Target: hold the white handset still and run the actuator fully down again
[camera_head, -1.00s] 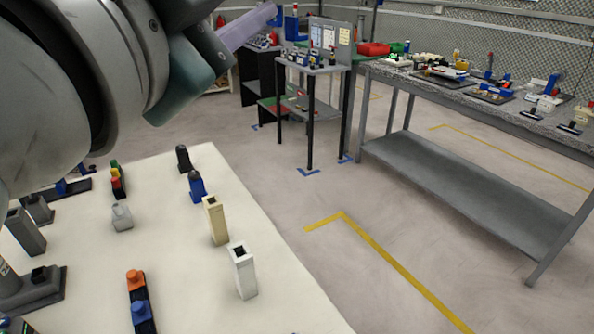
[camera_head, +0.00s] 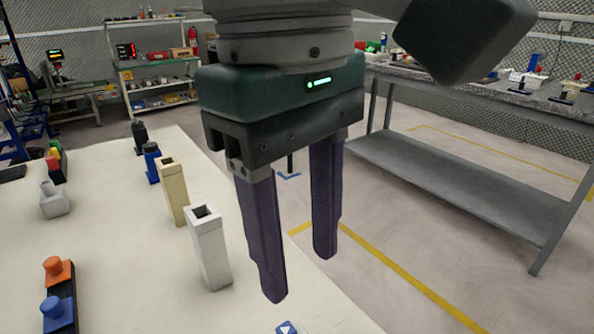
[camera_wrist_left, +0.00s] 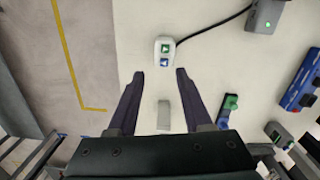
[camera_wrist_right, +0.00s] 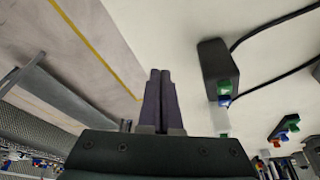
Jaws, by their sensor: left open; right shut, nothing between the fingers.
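The white handset (camera_wrist_left: 164,52) lies on the pale table top in the left wrist view. It has a green button and a blue button with arrows, and a black cable. Only its blue-button end (camera_head: 287,328) shows at the bottom edge of the head view. My left gripper (camera_head: 300,275) is open and empty, pointing down. In the left wrist view its fingertips (camera_wrist_left: 160,75) are apart, with the handset just beyond the gap. My right gripper (camera_wrist_right: 160,73) is shut and empty in the right wrist view. I cannot make out the actuator for certain.
A white upright block (camera_head: 210,250) and a cream one (camera_head: 173,190) stand left of my left gripper. A grey box with a green light (camera_wrist_left: 264,17) sits at the cable's end.

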